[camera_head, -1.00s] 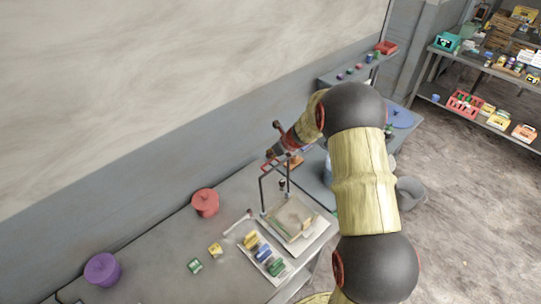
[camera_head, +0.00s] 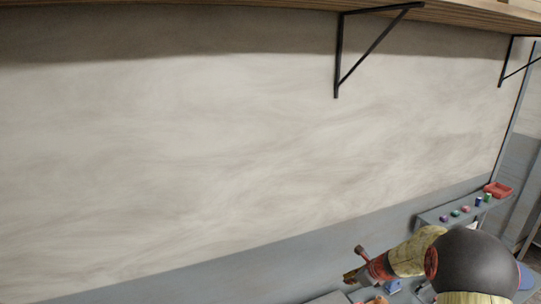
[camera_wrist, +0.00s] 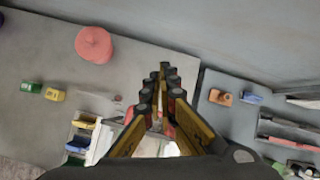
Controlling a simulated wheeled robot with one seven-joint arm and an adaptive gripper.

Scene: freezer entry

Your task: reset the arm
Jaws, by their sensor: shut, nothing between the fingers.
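My gripper (camera_wrist: 163,78) is shut and empty in the wrist view, its yellow and black fingers together above the work table. In the head view my gripper (camera_head: 351,275) shows small at the bottom, in front of the lower wall. My arm runs from there to the lower right corner. Nothing is held.
In the wrist view a red lidded pot (camera_wrist: 94,45), a yellow block (camera_wrist: 55,94) and a green block (camera_wrist: 31,87) stand on the table. A tray (camera_wrist: 83,130) is left of my gripper. In the head view a wooden shelf (camera_head: 230,4) with black brackets (camera_head: 338,60) crosses the top.

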